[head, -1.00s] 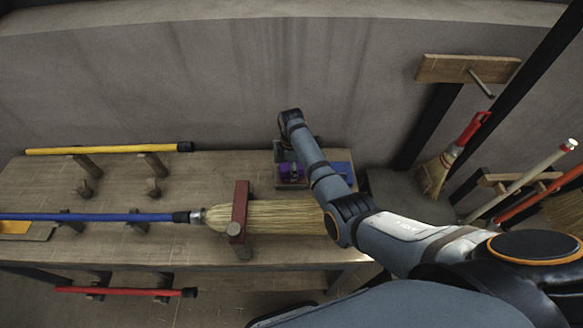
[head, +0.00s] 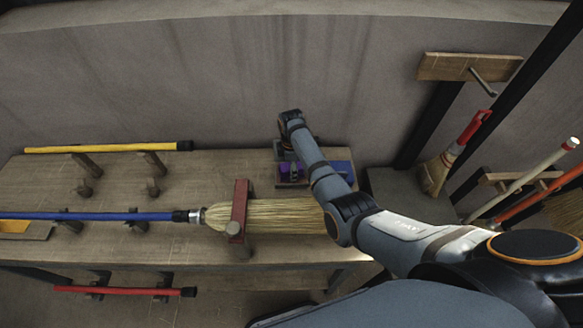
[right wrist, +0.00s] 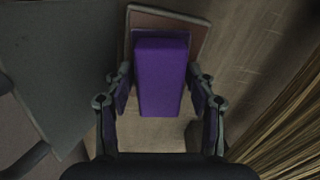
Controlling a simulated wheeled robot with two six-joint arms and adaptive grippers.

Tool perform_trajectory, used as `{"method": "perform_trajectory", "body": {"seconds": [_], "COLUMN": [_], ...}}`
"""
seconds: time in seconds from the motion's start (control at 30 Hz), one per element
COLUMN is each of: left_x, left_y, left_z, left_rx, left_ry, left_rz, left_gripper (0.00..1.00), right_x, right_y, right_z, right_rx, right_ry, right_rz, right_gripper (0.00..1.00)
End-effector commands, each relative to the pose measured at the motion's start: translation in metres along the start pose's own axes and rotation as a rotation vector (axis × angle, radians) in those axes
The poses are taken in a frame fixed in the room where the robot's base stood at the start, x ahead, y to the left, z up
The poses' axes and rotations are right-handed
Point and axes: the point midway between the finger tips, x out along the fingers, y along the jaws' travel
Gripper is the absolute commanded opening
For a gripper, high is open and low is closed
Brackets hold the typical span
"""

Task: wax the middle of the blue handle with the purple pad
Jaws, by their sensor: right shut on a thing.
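The blue handle (head: 120,216) lies across pegs on the left of the bench, with the straw broom head (head: 270,216) at its right end. The purple pad (head: 284,173) is at the tray at the back of the bench, partly hidden by my right gripper. In the right wrist view the purple pad (right wrist: 160,75) stands between the fingers of my right gripper (right wrist: 160,92), which is shut on it. The pad is over the brown tray (right wrist: 190,25); I cannot tell whether it touches its floor. My left gripper is out of view.
A blue pad (head: 343,168) lies in the tray's right part. A red-brown clamp bar (head: 240,208) crosses the broom head. A yellow handle (head: 105,149) lies behind and a red handle (head: 125,291) in front. Brooms hang at the right.

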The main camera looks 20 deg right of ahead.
Motion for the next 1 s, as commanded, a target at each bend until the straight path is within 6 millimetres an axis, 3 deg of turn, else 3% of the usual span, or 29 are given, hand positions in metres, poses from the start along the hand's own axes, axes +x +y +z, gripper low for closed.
{"method": "perform_trajectory", "body": {"seconds": [1.0], "left_x": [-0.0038], "left_y": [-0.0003], "left_z": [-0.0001], "left_rx": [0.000], "left_ry": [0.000], "left_rz": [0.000], "left_gripper": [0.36], "right_x": [0.0025], "right_y": [-0.0003], "right_z": [0.0001], "right_rx": [0.000], "right_ry": [0.000], "right_rz": [-0.001], "right_gripper": [0.31]}}
